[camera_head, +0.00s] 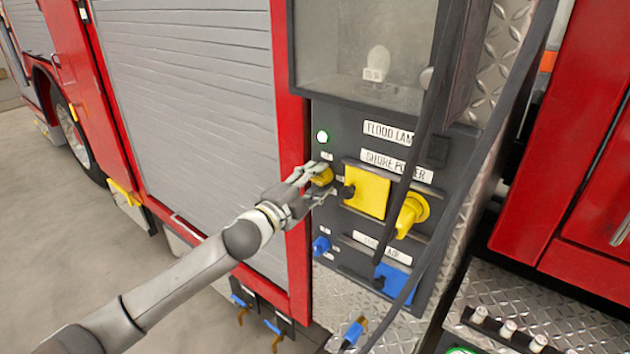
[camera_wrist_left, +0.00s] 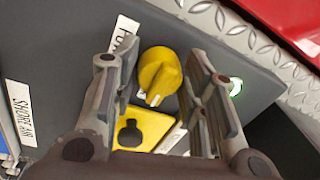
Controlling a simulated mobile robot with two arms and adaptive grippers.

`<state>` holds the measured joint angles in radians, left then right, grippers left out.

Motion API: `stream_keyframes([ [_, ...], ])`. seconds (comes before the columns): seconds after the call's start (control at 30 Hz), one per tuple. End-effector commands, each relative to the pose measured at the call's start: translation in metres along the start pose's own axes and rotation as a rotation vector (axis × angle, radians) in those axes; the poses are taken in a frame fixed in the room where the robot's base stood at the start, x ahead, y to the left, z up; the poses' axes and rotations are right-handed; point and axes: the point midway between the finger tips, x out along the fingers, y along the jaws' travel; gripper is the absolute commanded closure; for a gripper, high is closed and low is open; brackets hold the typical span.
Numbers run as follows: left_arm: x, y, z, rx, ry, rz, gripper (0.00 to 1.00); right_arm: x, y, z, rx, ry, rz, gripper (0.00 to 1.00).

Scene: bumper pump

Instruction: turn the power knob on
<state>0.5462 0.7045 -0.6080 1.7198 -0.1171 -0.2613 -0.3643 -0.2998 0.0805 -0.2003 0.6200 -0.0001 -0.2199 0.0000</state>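The yellow power knob (camera_head: 323,176) sits on the dark grey panel (camera_head: 330,112), left of a square yellow cover (camera_head: 367,191). My left gripper (camera_head: 312,171) is at the knob and partly hides it. In the left wrist view the knob (camera_wrist_left: 158,74) shows between the two fingers of my open left gripper (camera_wrist_left: 163,66). A gap shows on each side of the knob there, so the fingers appear apart from it. The knob's raised grip has a pale pointer mark. My right gripper is not in view.
A lit green lamp (camera_head: 322,136) is above the knob. A larger yellow round part (camera_head: 411,214) is to the right, with dark cables (camera_head: 432,110) hanging in front. Blue fittings (camera_head: 321,245) are below. A grey shutter (camera_head: 190,90) is to the left.

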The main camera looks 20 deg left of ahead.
Motion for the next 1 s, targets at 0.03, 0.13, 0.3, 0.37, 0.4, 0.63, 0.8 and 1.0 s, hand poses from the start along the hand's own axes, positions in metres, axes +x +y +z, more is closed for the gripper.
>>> stream_keyframes([
  [0.03, 0.000, 0.000, 0.000, -0.001, 0.000, 0.000, 0.50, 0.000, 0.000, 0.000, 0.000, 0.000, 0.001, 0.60],
  [0.13, 0.000, 0.000, 0.000, -0.001, 0.000, 0.000, 0.43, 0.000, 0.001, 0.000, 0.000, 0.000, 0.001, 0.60],
  [0.3, 0.000, 0.000, 0.000, -0.002, 0.000, 0.000, 0.43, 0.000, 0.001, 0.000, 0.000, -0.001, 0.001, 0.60],
  [0.37, 0.000, 0.000, 0.000, -0.002, -0.001, 0.000, 0.43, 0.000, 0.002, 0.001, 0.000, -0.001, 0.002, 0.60],
  [0.4, -0.001, 0.000, 0.000, -0.002, -0.001, 0.000, 0.43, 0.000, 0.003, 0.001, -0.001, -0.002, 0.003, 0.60],
  [0.63, -0.023, 0.002, 0.001, -0.002, -0.001, 0.003, 0.43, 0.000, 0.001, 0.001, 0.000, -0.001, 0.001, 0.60],
  [0.8, -0.053, 0.002, 0.001, -0.003, -0.002, 0.004, 0.43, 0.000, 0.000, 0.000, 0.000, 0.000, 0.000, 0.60],
  [1.0, -0.086, 0.002, 0.000, -0.003, -0.001, 0.004, 0.43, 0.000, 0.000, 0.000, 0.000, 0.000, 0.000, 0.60],
])
